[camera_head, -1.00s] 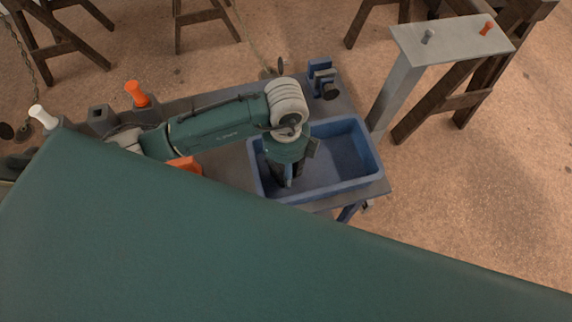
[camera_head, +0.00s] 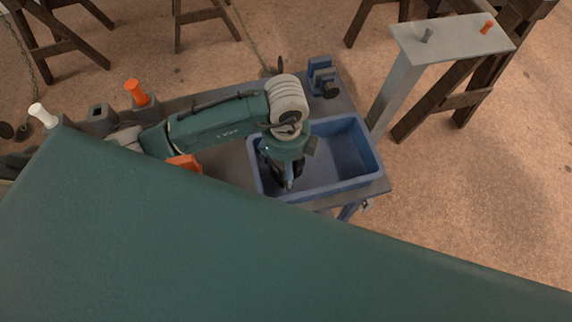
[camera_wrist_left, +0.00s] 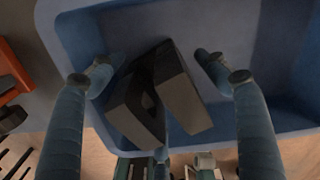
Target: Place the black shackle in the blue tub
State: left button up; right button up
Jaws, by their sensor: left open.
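The blue tub (camera_head: 372,150) stands at the right end of the bench. My left gripper (camera_head: 289,184) points down into its left part. In the left wrist view the gripper (camera_wrist_left: 157,64) is open, with its fingers spread on either side of the black shackle (camera_wrist_left: 180,92). The shackle is a dark, angular, U-like piece, tilted in this view. It shows against the blue tub (camera_wrist_left: 275,55), near one wall. I cannot tell whether it touches the floor or a finger. In the head view it cannot be made out clearly under the gripper. My right gripper is not in view.
A blue clamp-like thing (camera_head: 322,77) is behind the tub. An orange peg (camera_head: 137,92), a white peg (camera_head: 42,116) and a grey block (camera_head: 101,118) are at the left. An orange piece (camera_head: 184,164) is under my arm. A grey stand (camera_head: 450,38) is at the right.

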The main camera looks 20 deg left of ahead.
pick_arm(q)
notch_tip(320, 180, up, 11)
jog(key=b, duration=0.1)
dwell(0.7)
